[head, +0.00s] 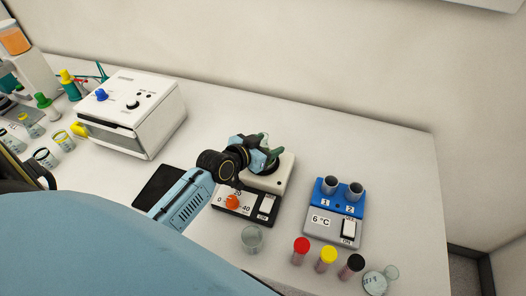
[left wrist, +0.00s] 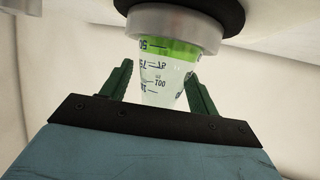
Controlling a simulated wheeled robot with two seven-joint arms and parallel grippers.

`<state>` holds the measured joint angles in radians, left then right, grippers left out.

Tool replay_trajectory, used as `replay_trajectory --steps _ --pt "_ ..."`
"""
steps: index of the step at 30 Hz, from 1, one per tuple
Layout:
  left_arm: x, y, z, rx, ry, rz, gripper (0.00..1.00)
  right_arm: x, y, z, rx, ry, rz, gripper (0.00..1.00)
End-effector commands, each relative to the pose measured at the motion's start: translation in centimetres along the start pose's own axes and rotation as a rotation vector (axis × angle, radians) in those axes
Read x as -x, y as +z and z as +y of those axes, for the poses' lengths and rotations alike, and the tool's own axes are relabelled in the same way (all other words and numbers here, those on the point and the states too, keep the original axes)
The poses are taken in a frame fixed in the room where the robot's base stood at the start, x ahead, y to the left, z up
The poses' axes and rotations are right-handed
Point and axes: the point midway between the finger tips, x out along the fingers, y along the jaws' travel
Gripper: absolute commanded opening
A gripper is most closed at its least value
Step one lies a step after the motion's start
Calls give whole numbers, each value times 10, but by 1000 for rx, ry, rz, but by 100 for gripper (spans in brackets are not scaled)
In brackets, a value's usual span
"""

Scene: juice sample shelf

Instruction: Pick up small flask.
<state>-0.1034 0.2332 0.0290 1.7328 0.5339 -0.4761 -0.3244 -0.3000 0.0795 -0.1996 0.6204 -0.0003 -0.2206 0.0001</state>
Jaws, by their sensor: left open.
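The small flask (left wrist: 165,75) is clear with dark graduation marks and a band of green liquid. In the left wrist view it appears upside down, its wide end in a whitish ring (left wrist: 170,28) against a dark round plate (left wrist: 215,8). My left gripper (left wrist: 160,78) is open, with one green finger on each side of the flask; gaps show between fingers and glass. In the head view my left gripper (head: 268,153) is over the stirrer-like device (head: 283,178) with the orange knob and largely hides the flask. My right gripper is not in view.
A blue and grey device (head: 335,212) stands to the right. A clear beaker (head: 251,239) and red, yellow and black capped vials (head: 326,258) stand in front. A white box (head: 130,112) and more labware are at left. The table behind the devices is clear.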

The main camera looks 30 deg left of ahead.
Motion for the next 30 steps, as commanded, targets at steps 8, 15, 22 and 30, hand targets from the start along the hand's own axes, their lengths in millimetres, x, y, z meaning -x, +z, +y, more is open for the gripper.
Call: replay_trajectory --steps 8,15,22,30 --pt "-1 0 0 0 0 0 55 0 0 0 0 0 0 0" --pt "-1 0 0 0 0 0 24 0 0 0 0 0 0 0" --pt "-1 0 0 0 0 1 11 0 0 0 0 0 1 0" --pt "7 -22 0 -1 0 7 11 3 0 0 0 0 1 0"
